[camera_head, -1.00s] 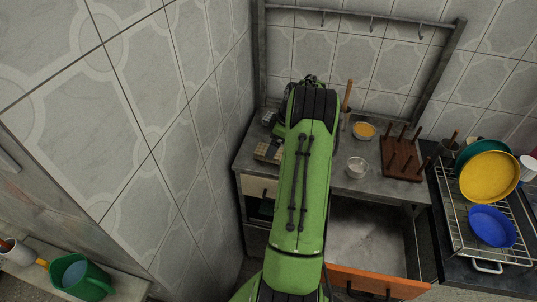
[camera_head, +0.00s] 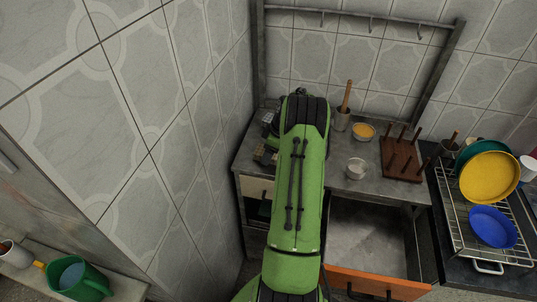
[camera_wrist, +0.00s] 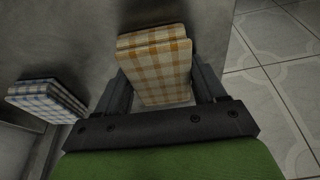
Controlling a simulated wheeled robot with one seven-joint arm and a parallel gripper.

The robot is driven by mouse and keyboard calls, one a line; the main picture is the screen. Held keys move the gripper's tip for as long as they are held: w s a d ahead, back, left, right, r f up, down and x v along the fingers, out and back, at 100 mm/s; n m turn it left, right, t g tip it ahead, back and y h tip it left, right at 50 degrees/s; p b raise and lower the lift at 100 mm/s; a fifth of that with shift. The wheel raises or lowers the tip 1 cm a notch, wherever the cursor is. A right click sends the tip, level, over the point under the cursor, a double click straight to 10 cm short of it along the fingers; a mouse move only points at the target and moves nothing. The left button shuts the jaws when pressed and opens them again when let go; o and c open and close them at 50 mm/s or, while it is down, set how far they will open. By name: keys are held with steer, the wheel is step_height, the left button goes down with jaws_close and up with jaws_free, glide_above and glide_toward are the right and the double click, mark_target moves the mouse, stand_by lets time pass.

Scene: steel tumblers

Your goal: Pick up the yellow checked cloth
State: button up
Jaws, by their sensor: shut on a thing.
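The yellow checked cloth (camera_wrist: 160,62) is a folded, thick block with a yellow, brown and white check. In the wrist view it sits between the two fingers of my gripper (camera_wrist: 162,84), which is shut on it. Whether it is clear of the surface below, I cannot tell. In the head view my green arm covers the gripper and most of the space around it.
A folded blue checked cloth (camera_wrist: 48,98) lies to the left in the wrist view. On the counter stand a yellow-filled bowl (camera_head: 364,131), a small metal bowl (camera_head: 356,168) and a wooden peg rack (camera_head: 402,158). An orange-fronted drawer (camera_head: 378,284) stands open below.

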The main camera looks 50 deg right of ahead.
steer(key=shift+c, duration=0.7)
step_height(320, 180, up, 10)
steer(key=p, duration=0.1)
